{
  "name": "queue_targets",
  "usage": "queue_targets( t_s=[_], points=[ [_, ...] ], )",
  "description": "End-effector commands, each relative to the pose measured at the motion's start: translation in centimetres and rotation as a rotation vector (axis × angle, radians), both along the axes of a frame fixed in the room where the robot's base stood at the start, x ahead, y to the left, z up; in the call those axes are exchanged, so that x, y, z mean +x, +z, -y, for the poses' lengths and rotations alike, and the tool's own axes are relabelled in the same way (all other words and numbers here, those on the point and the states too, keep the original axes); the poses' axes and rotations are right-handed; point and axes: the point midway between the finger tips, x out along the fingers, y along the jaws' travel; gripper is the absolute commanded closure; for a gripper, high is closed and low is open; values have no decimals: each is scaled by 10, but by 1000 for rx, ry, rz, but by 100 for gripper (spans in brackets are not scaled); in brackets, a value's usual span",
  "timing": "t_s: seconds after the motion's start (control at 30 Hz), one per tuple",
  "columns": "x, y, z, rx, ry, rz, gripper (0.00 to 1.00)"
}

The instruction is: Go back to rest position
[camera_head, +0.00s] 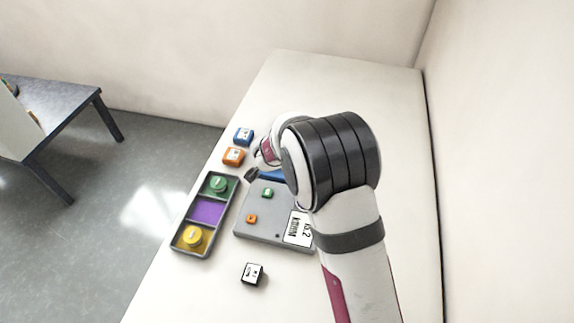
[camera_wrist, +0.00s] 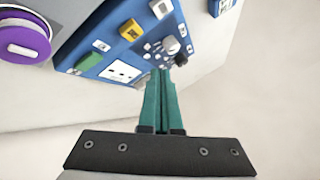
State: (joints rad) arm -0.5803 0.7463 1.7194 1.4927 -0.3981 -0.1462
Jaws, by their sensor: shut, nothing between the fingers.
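My gripper (camera_wrist: 164,75) has teal fingers pressed together with nothing between them. In the wrist view its tips are over or close to a blue panel (camera_wrist: 105,50); I cannot tell whether they touch. The panel carries a yellow block (camera_wrist: 131,30), a green block (camera_wrist: 88,62), a white socket-like plate (camera_wrist: 121,72) and a dark knob (camera_wrist: 181,60). In the head view my arm hides most of the blue panel (camera_head: 271,174), and the dark end of my gripper (camera_head: 251,175) shows just left of it.
The white table's right side is clear.

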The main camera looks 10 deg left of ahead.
Motion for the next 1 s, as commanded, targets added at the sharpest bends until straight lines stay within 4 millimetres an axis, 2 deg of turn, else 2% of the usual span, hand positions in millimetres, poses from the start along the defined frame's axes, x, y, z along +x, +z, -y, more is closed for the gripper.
queue_targets(
  t_s=[0.2, 0.27, 0.33, 0.37, 0.4, 0.47, 0.5, 0.57, 0.6, 0.7, 0.8, 0.83, 0.9, 1.0],
  points=[
    [0, 5, 1, 8, 8, 1, 100],
    [-2, 23, 4, 44, 42, -2, 100],
    [-16, 63, 13, 115, 133, -22, 100],
    [-31, 82, 22, 143, 184, -45, 100],
    [-58, 105, 36, 170, 256, -90, 100],
    [-113, 127, 65, 179, 345, -188, 100],
    [-151, 133, 85, 168, 381, -262, 100],
    [-206, 135, 115, 138, 404, -376, 100],
    [-240, 133, 134, 114, 402, -450, 100],
    [-313, 126, 175, 57, 357, -612, 100],
    [-361, 119, 201, 18, 295, -723, 100],
    [-370, 117, 206, 9, 281, -746, 100],
    [-384, 115, 213, -3, 258, -778, 100],
    [-389, 114, 215, -8, 252, -792, 100]
  ],
)
